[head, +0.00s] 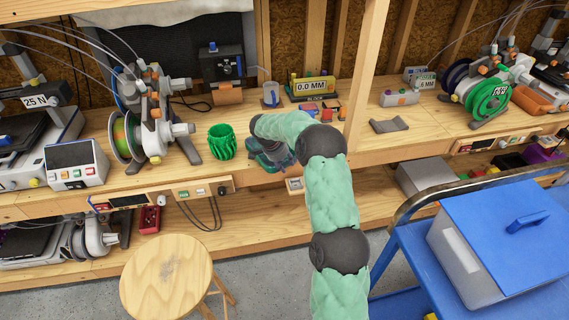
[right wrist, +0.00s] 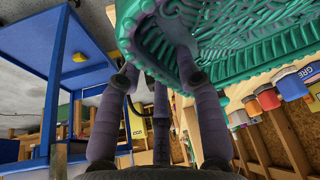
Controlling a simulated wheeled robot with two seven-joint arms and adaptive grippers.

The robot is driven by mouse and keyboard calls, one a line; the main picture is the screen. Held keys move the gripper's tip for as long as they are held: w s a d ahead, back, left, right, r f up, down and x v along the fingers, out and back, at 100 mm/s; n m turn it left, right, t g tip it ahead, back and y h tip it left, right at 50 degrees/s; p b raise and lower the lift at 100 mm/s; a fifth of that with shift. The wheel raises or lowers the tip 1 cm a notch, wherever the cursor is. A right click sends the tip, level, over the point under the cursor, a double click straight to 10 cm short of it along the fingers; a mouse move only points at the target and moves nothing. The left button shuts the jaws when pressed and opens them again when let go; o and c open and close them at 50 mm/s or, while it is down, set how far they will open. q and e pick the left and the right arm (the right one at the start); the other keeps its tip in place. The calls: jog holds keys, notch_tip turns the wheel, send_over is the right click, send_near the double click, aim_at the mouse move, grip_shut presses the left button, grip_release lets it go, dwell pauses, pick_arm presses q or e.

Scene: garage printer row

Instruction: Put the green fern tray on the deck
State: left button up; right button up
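The green fern tray (right wrist: 225,45) fills the top right of the right wrist view, teal with raised leafy lines and a ribbed rim. My right gripper (right wrist: 158,70) has its fingers on both sides of the tray's edge and looks shut on it. In the head view my right gripper (head: 275,157) is at the front edge of the workbench, where the tray is small and mostly hidden. I cannot tell whether the tray touches the bench. My left gripper is not in view. No surface is labelled as the deck; a blue cart (head: 410,245) stands at the right.
A green ribbed pot (head: 222,142) stands just left of my right gripper. The wooden bench (head: 250,95) carries printers, spools and small boxes. A blue-lidded box (head: 505,235) takes up much of the cart. A round stool (head: 168,275) stands in front.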

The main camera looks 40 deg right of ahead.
jog(key=shift+r, duration=0.15)
jog(key=p+v, duration=0.3)
jog(key=v, duration=0.9)
jog(key=s+a+f+n+y, duration=0.3)
jog(key=a+f+n, duration=0.2)
jog(key=a+f, duration=0.65)
jog(key=s+a+f+n+y, duration=0.3)
jog(key=s+a+f+n, duration=0.15)
jog(key=a+f, duration=0.7)
jog(key=s+a+f+n+y, duration=0.1)
jog(key=s+a+f+n, duration=0.2)
jog(key=s+a, duration=0.4)
jog(key=s+a+f+n+y, duration=0.1)
jog(key=s+a+f+n, duration=0.3)
jog(key=s+a, duration=0.4)
jog(key=s, duration=0.6)
jog(key=shift+s+f+t, duration=0.25)
jog(key=shift+f+t, duration=0.05)
jog(key=shift+t, duration=0.1)
jog(key=shift+s+a, duration=0.1)
jog(key=shift+s, duration=0.1)
jog(key=shift+c, duration=0.9)
jog(key=c, duration=0.5)
jog(key=shift+w+n, duration=0.1)
jog(key=shift+n, duration=0.15)
grip_shut()
